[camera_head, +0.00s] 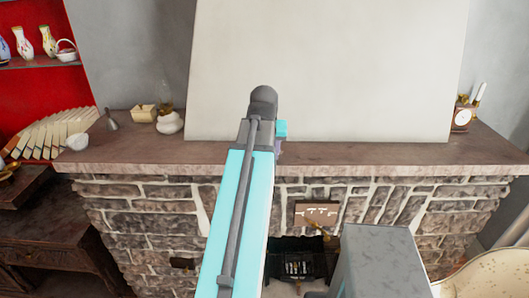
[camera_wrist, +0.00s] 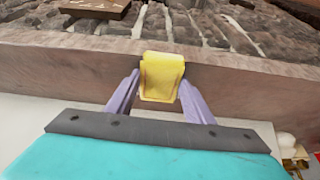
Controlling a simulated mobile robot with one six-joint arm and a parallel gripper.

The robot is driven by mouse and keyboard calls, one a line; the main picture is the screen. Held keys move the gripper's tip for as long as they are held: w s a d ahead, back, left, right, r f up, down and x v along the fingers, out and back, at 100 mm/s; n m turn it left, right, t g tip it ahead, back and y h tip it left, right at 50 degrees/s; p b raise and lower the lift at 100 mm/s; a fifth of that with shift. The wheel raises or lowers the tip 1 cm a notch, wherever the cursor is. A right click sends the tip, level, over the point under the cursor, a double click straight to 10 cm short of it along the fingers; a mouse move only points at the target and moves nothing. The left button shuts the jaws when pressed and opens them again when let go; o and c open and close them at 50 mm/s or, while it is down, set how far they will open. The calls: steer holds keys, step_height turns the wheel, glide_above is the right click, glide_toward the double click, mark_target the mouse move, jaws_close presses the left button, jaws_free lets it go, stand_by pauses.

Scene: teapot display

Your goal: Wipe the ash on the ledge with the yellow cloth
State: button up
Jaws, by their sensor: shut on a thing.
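The yellow cloth (camera_wrist: 162,72) is a small folded pad between the two purple fingers of my gripper (camera_wrist: 160,88) in the wrist view. My gripper is shut on it. The cloth is over the brown stone ledge (camera_wrist: 60,66), overlapping its edge in the picture; I cannot tell whether it touches. In the head view the ledge (camera_head: 380,150) runs across the picture above the stone fireplace. There my arm hides the cloth and most of the gripper, with only a bit of purple finger showing. I cannot make out any ash in either view.
A large pale panel (camera_head: 330,65) leans at the back of the ledge. A white pot (camera_head: 169,123), a small box (camera_head: 143,114) and a bell (camera_head: 111,119) stand at the left, and a clock (camera_head: 463,116) at the right. The front strip of the ledge right of my arm looks clear.

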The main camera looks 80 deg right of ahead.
steer(key=shift+w+d, duration=0.2)
steer(key=shift+d, duration=1.65)
steer(key=shift+w+d+f, duration=0.1)
steer(key=shift+w+d, duration=0.1)
steer(key=shift+d, duration=1.5)
steer(key=shift+s+d, duration=0.1)
steer(key=shift+s, duration=0.8)
steer(key=shift+s+a+f+p, duration=0.15)
steer(key=shift+a+p, duration=0.45)
steer(key=shift+a, duration=1.2)
steer(key=shift+a, duration=0.1)
